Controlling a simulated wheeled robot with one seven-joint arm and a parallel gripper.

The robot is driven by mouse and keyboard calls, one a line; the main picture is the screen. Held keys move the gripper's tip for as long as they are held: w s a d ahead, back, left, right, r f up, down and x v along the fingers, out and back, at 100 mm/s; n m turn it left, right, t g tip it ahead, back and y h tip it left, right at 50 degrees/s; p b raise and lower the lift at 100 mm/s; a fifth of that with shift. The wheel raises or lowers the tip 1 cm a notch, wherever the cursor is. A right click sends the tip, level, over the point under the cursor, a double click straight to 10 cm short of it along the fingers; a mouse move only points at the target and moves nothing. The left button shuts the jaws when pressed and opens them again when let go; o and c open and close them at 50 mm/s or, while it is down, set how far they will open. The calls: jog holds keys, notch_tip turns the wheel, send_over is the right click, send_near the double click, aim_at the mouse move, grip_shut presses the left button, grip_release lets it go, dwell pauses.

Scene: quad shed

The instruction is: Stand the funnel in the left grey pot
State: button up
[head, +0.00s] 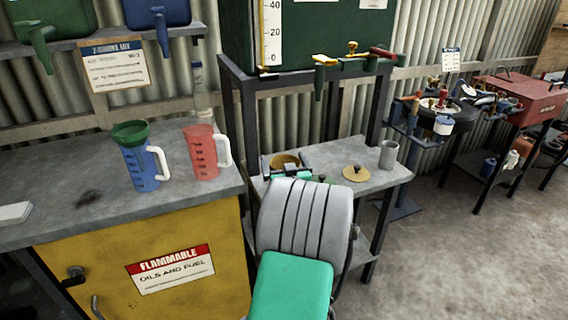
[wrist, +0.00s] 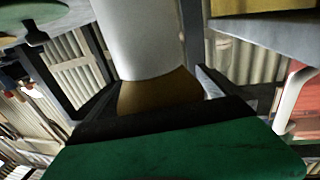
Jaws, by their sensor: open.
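The brass-brown funnel (head: 285,158) shows over the small grey table, just beyond my gripper (head: 288,171). In the wrist view, which looks upside down, the funnel (wrist: 158,93) flares out from the mouth of the left grey pot (wrist: 148,38). Its lower part appears to be in the pot. The head view hides that pot behind my arm. My gripper is open, its jaws close about the funnel; contact cannot be told. Part of the funnel is hidden by my gripper's dark and green parts. The other grey pot (head: 389,154) stands at the table's right.
A brass lid with a knob (head: 356,173) lies on the small table (head: 372,184) between the pots. A blue jug with a green top (head: 141,165) and a red jug (head: 202,155) stand on the yellow cabinet at left. Dark stand posts (head: 240,110) rise behind the table.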

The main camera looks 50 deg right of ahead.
jog(key=b+v, duration=0.2)
jog(key=v, duration=1)
